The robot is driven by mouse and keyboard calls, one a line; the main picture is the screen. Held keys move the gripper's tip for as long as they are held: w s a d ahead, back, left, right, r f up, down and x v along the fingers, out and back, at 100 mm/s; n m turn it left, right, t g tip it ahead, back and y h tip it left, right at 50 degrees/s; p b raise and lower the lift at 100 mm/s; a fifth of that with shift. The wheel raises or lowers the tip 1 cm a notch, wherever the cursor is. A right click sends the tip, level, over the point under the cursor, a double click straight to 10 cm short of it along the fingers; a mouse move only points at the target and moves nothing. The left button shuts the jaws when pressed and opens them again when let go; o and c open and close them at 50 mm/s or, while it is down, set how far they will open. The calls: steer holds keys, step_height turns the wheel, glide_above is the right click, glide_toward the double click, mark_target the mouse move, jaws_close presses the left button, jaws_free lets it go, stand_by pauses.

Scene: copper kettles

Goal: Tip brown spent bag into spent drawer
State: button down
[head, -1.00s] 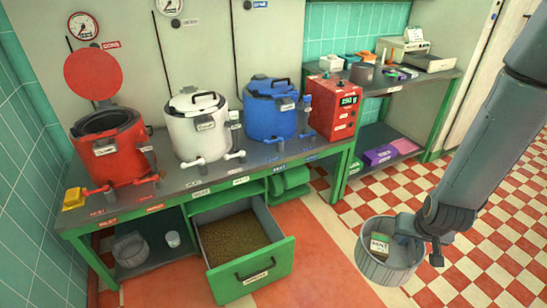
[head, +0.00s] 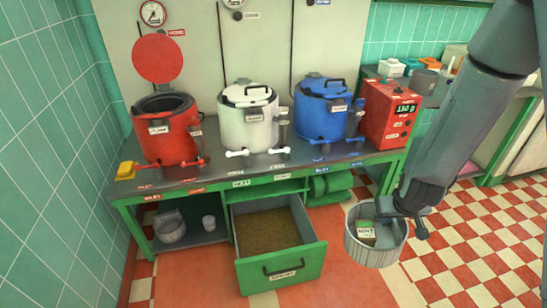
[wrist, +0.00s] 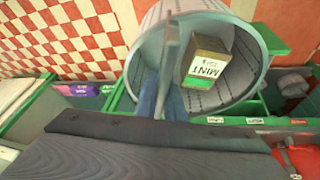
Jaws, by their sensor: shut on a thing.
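My gripper (head: 388,208) is shut on the rim of a grey ribbed bucket (head: 368,250) and holds it to the right of the drawer. The fingers also show across the bucket's rim in the wrist view (wrist: 168,88). Inside the bucket is a small brown packet with a white and green label reading MINT (wrist: 207,68); it shows in the head view too (head: 366,232). The green spent drawer (head: 283,270) is pulled open below the bench, with brown granular stuff (head: 266,230) in it. The bucket is apart from the drawer. I see no other brown bag.
The bench (head: 215,172) carries a red kettle (head: 168,135) with its lid up, a white kettle (head: 250,125), a blue kettle (head: 318,115) and a red scale box reading 150 g (head: 388,112). A small pail (head: 170,228) stands on the lower shelf. Checkered floor is free at right.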

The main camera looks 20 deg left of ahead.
steer(key=w+a+n+t+y+b, duration=0.1)
steer(key=w+a+n+b, duration=0.1)
steer(key=w+a+n, duration=0.6)
steer(key=w+a+n+t+y+b, duration=0.15)
steer(key=w+a+n, duration=0.3)
steer(key=a, duration=0.55)
steer(key=w+a+r+n+y+b, duration=0.15)
steer(key=a+n+y, duration=0.35)
steer(key=a, duration=0.7)
steer(key=w+a+r+n+y+b, duration=0.1)
steer(key=a+r+n+y+b, duration=0.15)
steer(key=a+n, duration=0.65)
step_height(320, 180, down, 12)
steer(key=s+a+n+t+y+b, duration=0.1)
steer(key=n+t+y+b, duration=0.3)
steer(key=y+b, duration=0.8)
steer(key=s+t+b, duration=0.1)
steer(key=b, duration=1.8)
steer(key=shift+f, duration=0.2)
steer(key=n+y+b, duration=0.1)
steer(key=b, duration=0.6)
steer(key=shift+w+a+f+b, duration=0.2)
steer(key=shift+b, duration=0.2)
steer(key=b, duration=0.6)
steer(key=shift+s+d+f+n+y+b, duration=0.1)
steer(key=shift+s+f+n+y+b, duration=0.05)
steer(key=shift+f+n+y+b, duration=0.15)
